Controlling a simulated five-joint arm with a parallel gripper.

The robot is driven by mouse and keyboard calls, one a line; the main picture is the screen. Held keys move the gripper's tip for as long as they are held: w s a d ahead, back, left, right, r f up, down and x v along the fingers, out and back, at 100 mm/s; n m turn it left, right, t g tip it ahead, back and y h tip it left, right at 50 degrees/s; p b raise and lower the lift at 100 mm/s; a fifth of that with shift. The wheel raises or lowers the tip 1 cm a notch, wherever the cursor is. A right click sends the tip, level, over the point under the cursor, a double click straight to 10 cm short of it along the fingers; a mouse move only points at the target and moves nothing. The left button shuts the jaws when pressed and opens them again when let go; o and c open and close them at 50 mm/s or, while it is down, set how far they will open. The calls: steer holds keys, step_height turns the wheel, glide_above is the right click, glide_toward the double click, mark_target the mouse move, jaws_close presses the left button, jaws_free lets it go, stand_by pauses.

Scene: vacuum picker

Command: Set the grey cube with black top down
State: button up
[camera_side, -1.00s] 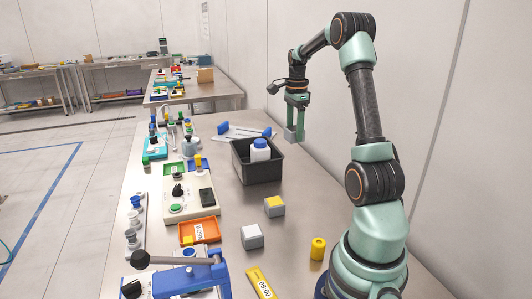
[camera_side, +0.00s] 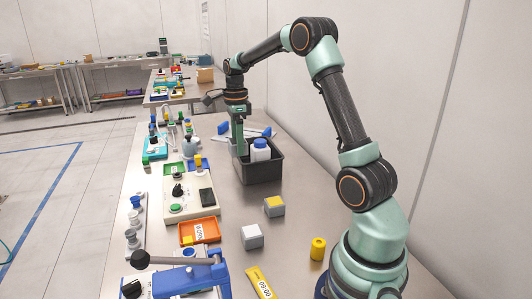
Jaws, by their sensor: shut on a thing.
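My gripper (camera_side: 239,150) points down at the back left of the dark bin (camera_side: 262,172). It is shut on a small grey cube (camera_side: 234,148), of which only a light grey sliver shows beside the fingers. The cube's black top cannot be made out. I cannot tell whether the cube is inside the bin, above it or just behind its rim. A white bottle with a blue cap (camera_side: 261,152) stands in the bin, right of my gripper.
A grey cube with a yellow top (camera_side: 274,207) and a pale grey cube (camera_side: 252,237) sit on the table. A yellow cylinder (camera_side: 318,249) stands at right. An orange tray (camera_side: 213,236) and a control box (camera_side: 190,210) lie left. Table right of the bin is clear.

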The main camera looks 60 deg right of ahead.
mark_target(241, 198)
step_height(241, 198, down, 16)
steer(key=shift+f, duration=0.2)
stand_by(0.4)
steer(key=o, duration=1.4)
steer(key=shift+f, duration=0.1)
step_height(241, 198, up, 12)
steer(key=shift+r, duration=0.1)
steer(key=s+a+r+n+t, duration=0.1)
steer(key=a+r+n, duration=0.6)
steer(key=s+a+r+n+t, duration=0.1)
steer(key=s+a+n, duration=0.3)
steer(key=a+n, duration=0.1)
steer(key=s+a+r+n+t, duration=0.2)
steer(key=s+a+n, duration=0.2)
steer(key=a+n, duration=0.2)
steer(key=s+a+r+n+t, duration=0.1)
steer(key=s+a+n, duration=0.3)
steer(key=n, duration=0.5)
steer(key=shift+a+r+t, duration=0.3)
steer(key=shift+a+r, duration=0.15)
steer(key=shift+a, duration=0.35)
